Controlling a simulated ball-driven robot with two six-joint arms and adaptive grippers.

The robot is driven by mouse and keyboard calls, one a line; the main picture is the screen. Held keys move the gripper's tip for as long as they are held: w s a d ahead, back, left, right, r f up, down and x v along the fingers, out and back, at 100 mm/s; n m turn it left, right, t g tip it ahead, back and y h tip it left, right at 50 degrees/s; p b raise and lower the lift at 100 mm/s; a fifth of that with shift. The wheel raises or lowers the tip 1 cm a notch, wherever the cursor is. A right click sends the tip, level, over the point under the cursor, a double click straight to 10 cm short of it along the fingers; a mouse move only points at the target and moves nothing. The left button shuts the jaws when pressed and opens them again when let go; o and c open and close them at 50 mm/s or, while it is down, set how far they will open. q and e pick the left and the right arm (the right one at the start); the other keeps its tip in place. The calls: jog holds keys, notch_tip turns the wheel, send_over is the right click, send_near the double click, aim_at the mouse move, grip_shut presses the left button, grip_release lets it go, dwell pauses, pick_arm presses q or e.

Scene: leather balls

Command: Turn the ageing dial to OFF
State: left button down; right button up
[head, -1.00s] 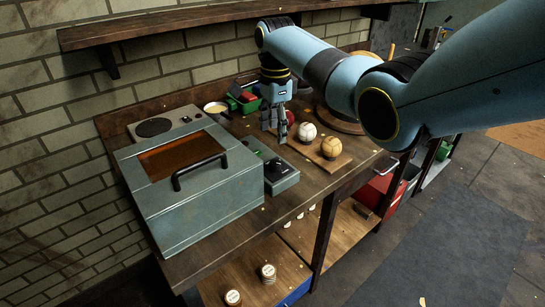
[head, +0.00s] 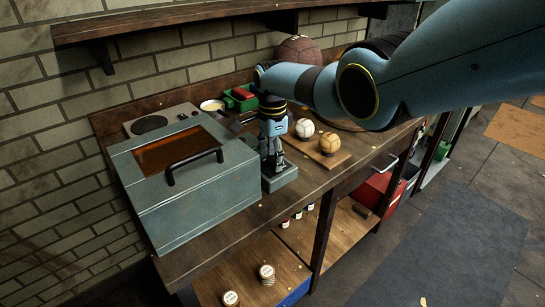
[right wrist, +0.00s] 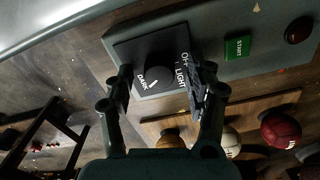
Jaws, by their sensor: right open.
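The ageing dial (right wrist: 157,84) is a round black knob on a dark plate. The words OFF, LIGHT and DARK are printed around it. A white mark shows beside the DARK lettering; I cannot tell for sure which setting it points to. The plate is on a grey-green control box (head: 284,180), right of the metal oven box (head: 190,190). My right gripper (right wrist: 164,78) is open, with one finger on each side of the dial; contact is unclear. In the head view the right gripper (head: 271,166) points down over the control box and hides the dial. My left gripper is out of view.
A green START button (right wrist: 238,46) and a dark red round lamp or button (right wrist: 298,29) share the box. A white ball (head: 304,128) and a tan ball (head: 329,144) sit on a wooden board behind it. A large brown ball (head: 299,50) stands at the back.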

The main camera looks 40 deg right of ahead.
grip_shut()
